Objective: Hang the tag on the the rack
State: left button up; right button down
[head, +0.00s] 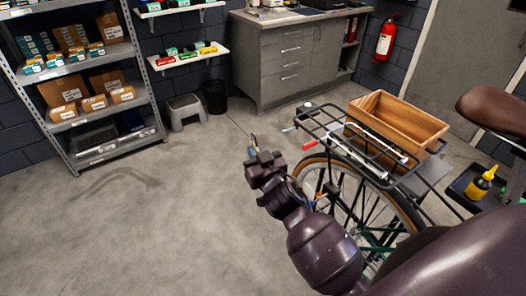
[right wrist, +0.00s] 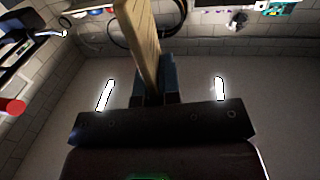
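My right gripper (head: 252,153) is in the middle of the head view, in the air to the left of the bike's rear rack and apart from it. In the right wrist view, its blue fingers (right wrist: 155,78) are closed about a long tan piece (right wrist: 138,40), which looks like the tag. A dark loop shows behind it; I cannot tell whether it belongs to the tag. In the head view, only a small thin bit shows above the fingertips. The black tube rack (head: 322,128) is over the rear wheel. My left gripper is not in view.
A wooden crate (head: 398,122) sits at the rack's far right side. A brown saddle (head: 492,108) and a tray with a yellow bottle (head: 480,183) are at the right. Shelves (head: 82,68), a grey stool (head: 187,112) and a cabinet (head: 290,62) stand behind. The left floor is clear.

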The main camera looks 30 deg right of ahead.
jog(key=w+d+f+m+h+b, duration=0.2)
jog(key=w+d+f, duration=0.3)
jog(key=w+f, duration=0.1)
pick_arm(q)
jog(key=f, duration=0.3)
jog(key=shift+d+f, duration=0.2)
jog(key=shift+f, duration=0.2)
pick_arm(e)
jog(key=w+d+f, duration=0.1)
jog(key=d, duration=0.9)
jog(key=shift+f+g, duration=0.3)
jog(key=shift+f, duration=0.05)
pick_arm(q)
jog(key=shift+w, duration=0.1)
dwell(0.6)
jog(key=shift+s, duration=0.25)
pick_arm(e)
jog(key=c, duration=1.2)
grip_release()
jog(key=shift+f, duration=0.1)
jog(key=shift+c, duration=0.2)
jog(key=shift+s, duration=0.15)
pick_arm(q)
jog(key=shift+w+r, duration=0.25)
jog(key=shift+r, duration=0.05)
pick_arm(e)
jog(key=v, duration=0.7)
